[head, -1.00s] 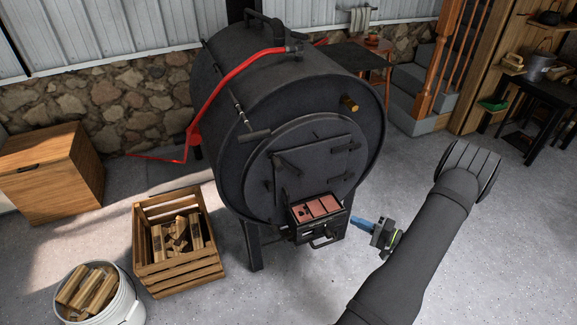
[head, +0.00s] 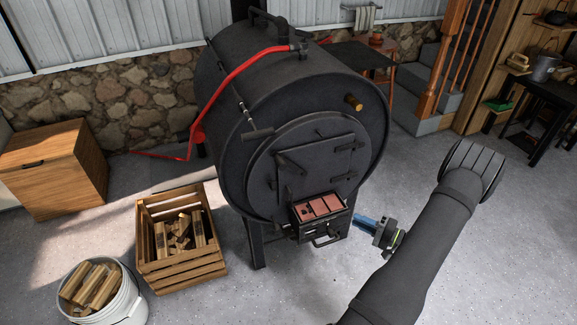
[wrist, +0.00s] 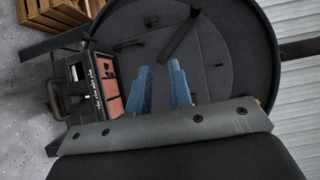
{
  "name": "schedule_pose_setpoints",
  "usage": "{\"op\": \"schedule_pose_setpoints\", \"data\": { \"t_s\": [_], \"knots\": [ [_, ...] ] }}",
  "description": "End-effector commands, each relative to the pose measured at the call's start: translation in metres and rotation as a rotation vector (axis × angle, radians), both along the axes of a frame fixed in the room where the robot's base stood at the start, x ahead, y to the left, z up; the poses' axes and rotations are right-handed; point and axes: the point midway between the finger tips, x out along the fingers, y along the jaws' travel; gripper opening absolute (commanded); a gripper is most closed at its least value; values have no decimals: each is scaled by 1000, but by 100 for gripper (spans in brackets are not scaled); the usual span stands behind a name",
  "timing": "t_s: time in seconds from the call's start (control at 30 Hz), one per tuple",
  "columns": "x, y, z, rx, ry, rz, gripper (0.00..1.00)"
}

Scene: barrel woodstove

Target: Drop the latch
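The black barrel stove (head: 290,110) has a round front plate with a door (head: 318,165); the door looks shut. In the wrist view a similar long bar (wrist: 181,36) stands out from the round front; I cannot tell for sure which fitting is the latch. My gripper (head: 364,222), with blue fingers, is low and right of the stove front, apart from it. In the wrist view my gripper (wrist: 160,88) shows two separated fingers with nothing between them.
An ash drawer with reddish bricks (head: 320,207) juts from the stove below the door, close left of my gripper; it also shows in the wrist view (wrist: 110,87). A firewood crate (head: 183,265) and white bucket (head: 125,305) stand left.

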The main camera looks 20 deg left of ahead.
Motion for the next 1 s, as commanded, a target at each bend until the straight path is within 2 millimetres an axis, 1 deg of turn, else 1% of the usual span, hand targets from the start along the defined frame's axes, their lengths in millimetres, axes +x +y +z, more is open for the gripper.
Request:
{"op": "schedule_pose_setpoints", "data": {
  "t_s": [0.03,0.07,0.13,0.17,0.27,0.3,0.37,0.4,0.5,0.6,0.7,0.77,0.87,0.9,0.97,1.0],
  "knots": [
    [-3,3,-4,-23,15,12,29],
    [-5,6,-8,-43,31,23,35],
    [-15,14,-23,-120,79,56,49],
    [-20,17,-31,-164,106,74,51],
    [-43,26,-63,-349,194,140,51],
    [-53,27,-76,-430,224,164,51],
    [-67,25,-95,-554,261,195,51],
    [-75,22,-106,-637,278,214,51],
    [-91,11,-129,-843,295,244,51],
    [-101,-5,-147,-1042,276,257,51],
    [-102,-23,-157,-1227,218,247,51],
    [-99,-32,-160,-1329,167,234,51],
    [-87,-44,-159,-1477,54,194,51],
    [-81,-47,-157,-1527,0,172,51],
    [-71,-49,-153,-1590,-90,138,51],
    [-62,-48,-148,-1624,-156,110,51]
  ]
}}
